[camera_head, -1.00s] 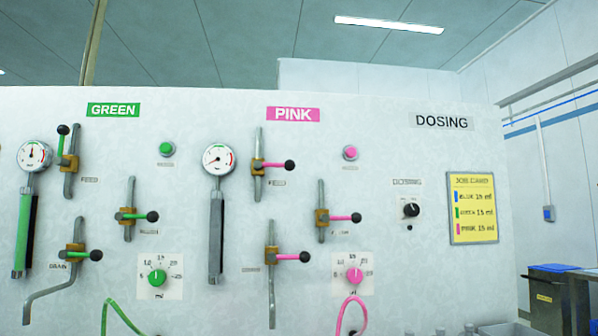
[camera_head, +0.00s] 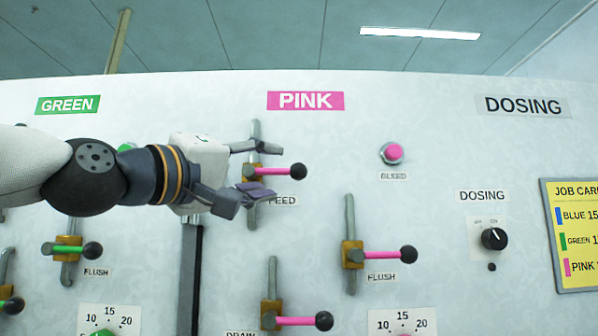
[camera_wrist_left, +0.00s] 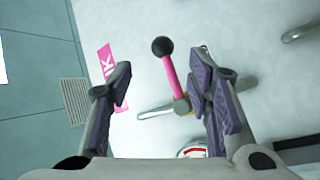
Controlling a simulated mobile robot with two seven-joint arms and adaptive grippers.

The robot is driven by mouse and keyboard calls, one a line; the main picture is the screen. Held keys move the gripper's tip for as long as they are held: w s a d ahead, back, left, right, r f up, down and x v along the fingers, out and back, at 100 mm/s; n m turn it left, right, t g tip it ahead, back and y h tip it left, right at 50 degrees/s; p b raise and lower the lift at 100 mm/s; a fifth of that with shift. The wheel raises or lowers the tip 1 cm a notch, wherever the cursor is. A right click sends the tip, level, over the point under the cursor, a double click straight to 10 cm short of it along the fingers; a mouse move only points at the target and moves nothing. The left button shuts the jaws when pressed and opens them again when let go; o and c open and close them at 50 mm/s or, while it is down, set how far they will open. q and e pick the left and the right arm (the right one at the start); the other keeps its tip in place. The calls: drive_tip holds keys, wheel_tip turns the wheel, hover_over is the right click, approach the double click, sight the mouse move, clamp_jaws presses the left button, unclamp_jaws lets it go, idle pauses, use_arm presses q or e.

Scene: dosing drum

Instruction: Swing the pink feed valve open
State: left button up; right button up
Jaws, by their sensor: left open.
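The pink feed valve has a pink lever (camera_head: 275,171) with a black ball knob (camera_head: 298,171), on a brass body on a vertical grey pipe. The lever points right, across the pipe. My left gripper (camera_head: 264,170) is open at the valve, one finger above the lever and one below, partly hiding the valve body. In the left wrist view the lever (camera_wrist_left: 171,76) and knob (camera_wrist_left: 162,46) show between the two open fingers (camera_wrist_left: 160,90), nearer the right-hand finger. I cannot tell whether either finger touches it. My right gripper is not in view.
Below are the pink flush valve (camera_head: 382,255) and pink drain valve (camera_head: 300,321), with similar levers. A pink bleed button (camera_head: 394,152) and black dosing knob (camera_head: 494,238) sit to the right. The job card (camera_head: 580,240) is at the right edge.

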sight(292, 172)
use_arm(q)
drive_tip(key=x, duration=0.9)
drive_tip(key=shift+w+d, duration=0.1)
drive_tip(key=shift+w, duration=0.1)
drive_tip(key=shift+f, duration=0.1)
clamp_jaws()
